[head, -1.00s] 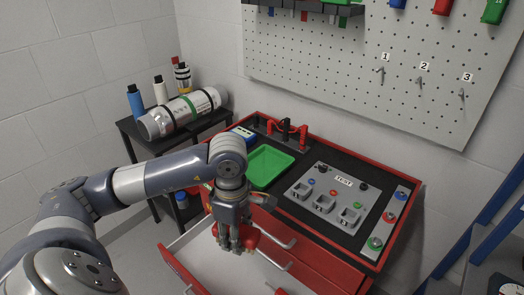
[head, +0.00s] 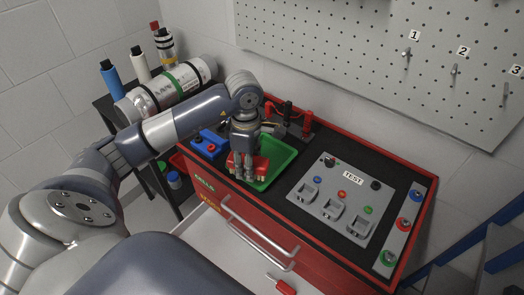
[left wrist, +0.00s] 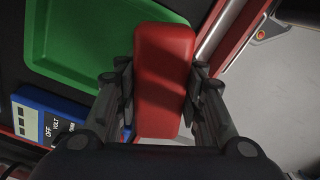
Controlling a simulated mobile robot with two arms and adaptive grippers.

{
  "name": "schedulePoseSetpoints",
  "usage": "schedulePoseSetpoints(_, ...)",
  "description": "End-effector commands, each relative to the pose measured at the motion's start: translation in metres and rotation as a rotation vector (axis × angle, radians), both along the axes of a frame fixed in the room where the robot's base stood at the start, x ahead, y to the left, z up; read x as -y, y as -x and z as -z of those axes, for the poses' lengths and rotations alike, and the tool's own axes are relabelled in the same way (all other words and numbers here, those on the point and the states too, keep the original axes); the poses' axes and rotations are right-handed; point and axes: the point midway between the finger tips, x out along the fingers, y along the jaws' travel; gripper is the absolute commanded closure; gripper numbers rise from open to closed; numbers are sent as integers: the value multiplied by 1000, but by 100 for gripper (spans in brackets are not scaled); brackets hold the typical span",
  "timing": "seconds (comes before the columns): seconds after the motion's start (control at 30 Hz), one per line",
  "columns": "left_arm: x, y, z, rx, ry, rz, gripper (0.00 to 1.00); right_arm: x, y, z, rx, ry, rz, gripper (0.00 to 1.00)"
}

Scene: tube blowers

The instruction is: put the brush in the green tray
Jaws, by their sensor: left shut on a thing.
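The brush (head: 263,166) shows as a red, rounded block. My left gripper (head: 244,176) is shut on it, above the front left edge of the green tray (head: 286,153) in the head view. In the left wrist view the brush (left wrist: 165,75) is between the two fingers (left wrist: 163,95), and the empty-looking tray (left wrist: 85,35) is to its upper left. The brush covers part of the tray's edge. Its underside is hidden. My right gripper is not in view.
A blue meter (head: 209,143) is left of the tray. A black and red stand (head: 290,118) is behind it, and a grey test panel (head: 340,203) is to its right. The open drawer (head: 215,250) below holds a red-handled tool (head: 281,285).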

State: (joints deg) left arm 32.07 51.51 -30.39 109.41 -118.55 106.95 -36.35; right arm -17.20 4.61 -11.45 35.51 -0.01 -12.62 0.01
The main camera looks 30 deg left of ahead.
Motion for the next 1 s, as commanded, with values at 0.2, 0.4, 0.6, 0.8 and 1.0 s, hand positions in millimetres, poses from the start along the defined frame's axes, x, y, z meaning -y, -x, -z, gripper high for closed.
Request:
schedulePoseSetpoints(0.2, -2, -42, 1, 1, 5, -1, 89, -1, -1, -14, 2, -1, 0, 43)
schedulePoseSetpoints(0.4, -5, -66, 5, 1, 2, -1, 89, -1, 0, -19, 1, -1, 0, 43)
schedulePoseSetpoints(0.6, -7, -76, 6, 0, 1, 0, 89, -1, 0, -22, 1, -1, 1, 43)
schedulePoseSetpoints(0.8, -6, -76, 34, -3, 3, 1, 89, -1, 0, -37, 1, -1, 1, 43)
schedulePoseSetpoints(1.0, -7, -77, 43, 1, 1, 1, 89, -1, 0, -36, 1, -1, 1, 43)
